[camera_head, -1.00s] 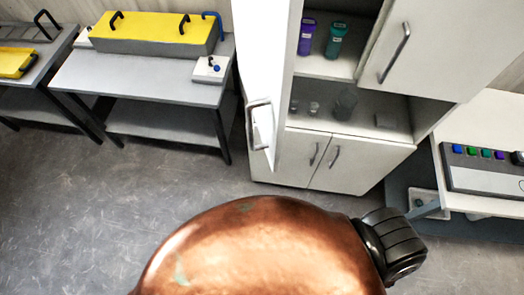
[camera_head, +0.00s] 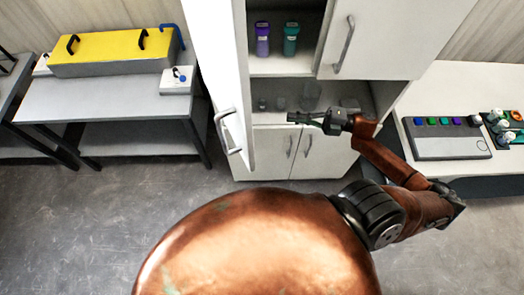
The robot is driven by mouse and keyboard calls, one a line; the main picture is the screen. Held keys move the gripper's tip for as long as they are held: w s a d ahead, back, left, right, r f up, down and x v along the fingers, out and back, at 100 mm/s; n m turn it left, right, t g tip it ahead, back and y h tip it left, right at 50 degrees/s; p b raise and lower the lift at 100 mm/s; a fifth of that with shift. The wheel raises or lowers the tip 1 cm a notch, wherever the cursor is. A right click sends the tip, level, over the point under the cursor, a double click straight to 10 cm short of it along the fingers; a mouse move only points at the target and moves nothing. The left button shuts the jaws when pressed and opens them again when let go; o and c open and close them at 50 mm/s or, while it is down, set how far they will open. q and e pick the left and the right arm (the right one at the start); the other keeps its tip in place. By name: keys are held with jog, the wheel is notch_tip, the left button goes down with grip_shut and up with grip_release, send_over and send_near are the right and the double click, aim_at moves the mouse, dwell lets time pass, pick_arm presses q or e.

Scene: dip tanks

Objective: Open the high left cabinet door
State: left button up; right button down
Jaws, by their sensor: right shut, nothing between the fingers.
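The high left cabinet door (camera_head: 212,60) stands open, swung out toward me on the left side of the white cabinet. Its metal handle (camera_head: 226,131) shows near the door's lower end. The upper left compartment behind it is exposed, with a purple-capped container (camera_head: 262,40) and a teal container (camera_head: 291,40) on its shelf. My right gripper (camera_head: 292,117) is shut and empty, in front of the open lower shelf, to the right of the door handle and apart from it. My left gripper is not in view.
The high right door (camera_head: 380,40) is shut, as are the low left door (camera_head: 270,153) and low right door (camera_head: 322,155). Small glassware (camera_head: 310,97) stands on the middle shelf. A table with a yellow-lidded tank (camera_head: 112,50) is at left; a control panel (camera_head: 445,138) is at right.

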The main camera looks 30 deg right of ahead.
jog(key=s+a+r+n+g+y, duration=0.3)
jog(key=s+a+r+n+g, duration=0.2)
jog(key=s+r+n+g, duration=0.35)
jog(key=a+f+p, duration=0.1)
jog(key=a+p, duration=0.3)
jog(key=a, duration=1)
jog(key=shift+a+f+g, duration=0.15)
jog(key=shift+f+g, duration=0.1)
jog(key=shift+g, duration=0.2)
